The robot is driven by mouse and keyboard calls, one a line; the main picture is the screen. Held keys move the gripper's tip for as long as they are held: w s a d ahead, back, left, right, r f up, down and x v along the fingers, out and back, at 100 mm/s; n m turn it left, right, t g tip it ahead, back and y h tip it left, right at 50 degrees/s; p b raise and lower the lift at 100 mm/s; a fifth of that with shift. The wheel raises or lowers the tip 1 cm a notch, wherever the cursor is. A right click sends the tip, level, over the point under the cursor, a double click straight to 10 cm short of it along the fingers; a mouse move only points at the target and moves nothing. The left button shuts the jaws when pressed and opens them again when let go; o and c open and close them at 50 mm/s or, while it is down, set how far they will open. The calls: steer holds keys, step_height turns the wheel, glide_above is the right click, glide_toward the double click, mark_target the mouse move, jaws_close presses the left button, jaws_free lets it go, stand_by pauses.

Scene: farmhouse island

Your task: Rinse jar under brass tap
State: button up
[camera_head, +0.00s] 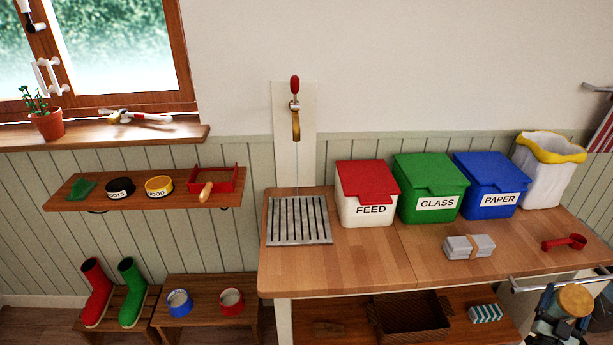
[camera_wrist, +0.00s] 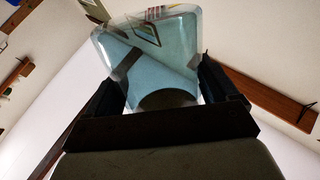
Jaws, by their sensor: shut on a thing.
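The brass tap (camera_head: 295,122) with a red handle (camera_head: 295,84) is on a pale wall board in the head view. A thin vertical line, like a stream of water, runs from its spout towards the slatted metal drain grate (camera_head: 298,221) on the wooden counter. In the wrist view my gripper (camera_wrist: 165,88) is shut on a clear, bluish jar (camera_wrist: 150,50), one dark finger on each side. A dark round area shows at the jar's near end; I cannot tell whether it is the mouth. The jar is not clearly visible in the head view.
Red FEED (camera_head: 367,192), green GLASS (camera_head: 431,187) and blue PAPER (camera_head: 490,185) bins stand right of the grate. A grey bundle (camera_head: 468,246) and a red scoop (camera_head: 565,242) lie on the counter. A shelf (camera_head: 145,202) hangs left. Counter front is mostly clear.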

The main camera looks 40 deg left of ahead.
steer(key=shift+s+a, duration=0.1)
steer(key=shift+s, duration=0.1)
steer(key=shift+s+a, duration=0.25)
steer(key=shift+s, duration=0.05)
steer(key=shift+w+d, duration=0.15)
steer(key=shift+w, duration=0.05)
stand_by(0.4)
steer(key=shift+w+d, duration=0.2)
steer(key=shift+w, duration=0.1)
steer(key=shift+s+a, duration=0.1)
steer(key=shift+s, duration=0.1)
steer(key=shift+s+a, duration=0.25)
steer(key=shift+s, duration=0.05)
steer(key=shift+w+d, duration=0.15)
stand_by(0.4)
steer(key=shift+w+d, duration=0.2)
steer(key=shift+w, duration=0.1)
steer(key=shift+s, duration=0.1)
stand_by(0.3)
